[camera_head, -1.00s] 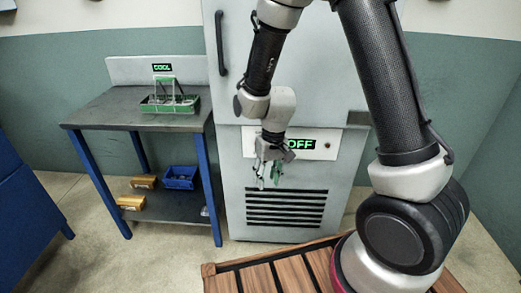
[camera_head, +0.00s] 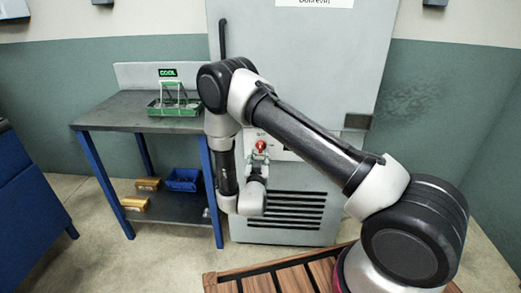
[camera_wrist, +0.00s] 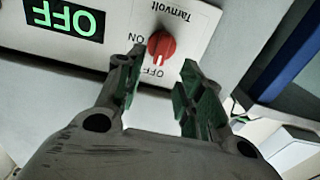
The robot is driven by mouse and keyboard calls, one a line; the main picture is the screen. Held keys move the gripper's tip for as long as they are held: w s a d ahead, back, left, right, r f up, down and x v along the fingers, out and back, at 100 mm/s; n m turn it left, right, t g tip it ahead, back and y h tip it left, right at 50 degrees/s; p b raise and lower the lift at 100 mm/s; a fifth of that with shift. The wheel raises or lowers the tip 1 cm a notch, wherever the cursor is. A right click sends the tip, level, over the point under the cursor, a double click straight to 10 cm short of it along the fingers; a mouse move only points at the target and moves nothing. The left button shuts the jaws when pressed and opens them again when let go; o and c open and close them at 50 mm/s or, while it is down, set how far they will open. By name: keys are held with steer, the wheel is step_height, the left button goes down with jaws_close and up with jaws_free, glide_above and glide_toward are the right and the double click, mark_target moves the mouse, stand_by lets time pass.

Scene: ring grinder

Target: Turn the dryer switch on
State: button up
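The dryer (camera_head: 310,70) is the tall grey cabinet in front of me. Its red rotary switch (camera_head: 261,146) sits on a white panel, low on the dryer front. In the wrist view the red knob (camera_wrist: 161,45) appears upside down between ON and OFF labels, with a green OFF display (camera_wrist: 65,18) beside it. My gripper (camera_wrist: 155,85) is open, its green-padded fingers apart. The knob lies just beyond the fingertips, between them in the picture, and nothing is held. In the head view my arm hides the OFF display, and my gripper (camera_head: 259,158) is just below the knob.
A workbench (camera_head: 110,111) with blue legs stands left of the dryer, holding a green rack (camera_head: 174,108) and a COOL display (camera_head: 168,73). A blue bin (camera_head: 184,179) and yellow boxes (camera_head: 148,184) sit on its lower shelf. A wooden slatted platform (camera_head: 290,277) lies in front.

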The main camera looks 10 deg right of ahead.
mark_target(260, 147)
steer(key=x, duration=0.7)
jaws_close()
